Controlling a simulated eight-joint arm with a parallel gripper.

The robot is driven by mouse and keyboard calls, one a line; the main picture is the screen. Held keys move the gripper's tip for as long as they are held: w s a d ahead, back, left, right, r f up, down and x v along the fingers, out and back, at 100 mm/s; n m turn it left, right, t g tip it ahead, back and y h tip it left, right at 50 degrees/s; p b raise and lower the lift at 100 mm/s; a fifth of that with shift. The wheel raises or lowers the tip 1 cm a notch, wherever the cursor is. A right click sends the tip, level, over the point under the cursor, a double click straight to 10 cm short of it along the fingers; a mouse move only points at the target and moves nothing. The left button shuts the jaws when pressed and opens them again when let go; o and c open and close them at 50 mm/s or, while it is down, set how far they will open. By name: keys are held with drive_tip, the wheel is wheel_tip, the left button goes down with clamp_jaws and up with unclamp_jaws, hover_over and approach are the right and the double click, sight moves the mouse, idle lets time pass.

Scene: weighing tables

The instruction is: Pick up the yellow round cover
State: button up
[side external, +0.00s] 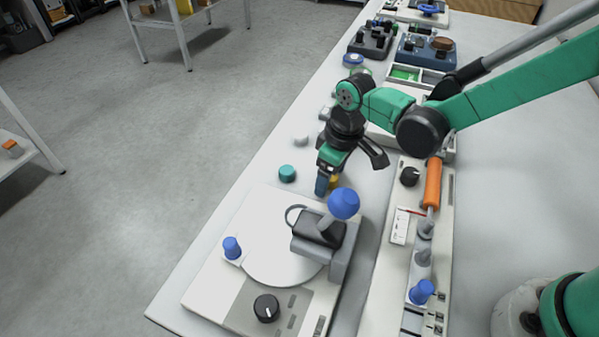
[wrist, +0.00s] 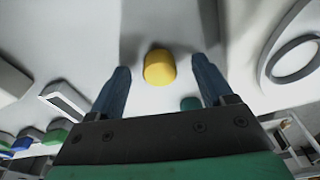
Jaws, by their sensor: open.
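The yellow round cover (wrist: 160,67) sits on the white table between my open fingers in the wrist view, a little beyond the fingertips. In the side external view only a small part of the yellow cover (side external: 335,182) shows behind my finger. My gripper (wrist: 163,78) is open and empty, pointing down just above the table. In the side external view my gripper (side external: 330,185) is low, behind the device with the blue knob. I cannot tell the exact gap between the fingers and the cover.
A teal round cover (side external: 287,173) and a pale one (side external: 301,139) lie on the table to the left. A white device (side external: 228,295) with a blue ball-topped lever (side external: 344,203) stands close in front. A long panel (side external: 375,300) with an orange handle (side external: 433,182) lies to the right.

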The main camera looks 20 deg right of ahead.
clamp_jaws()
idle(0.3)
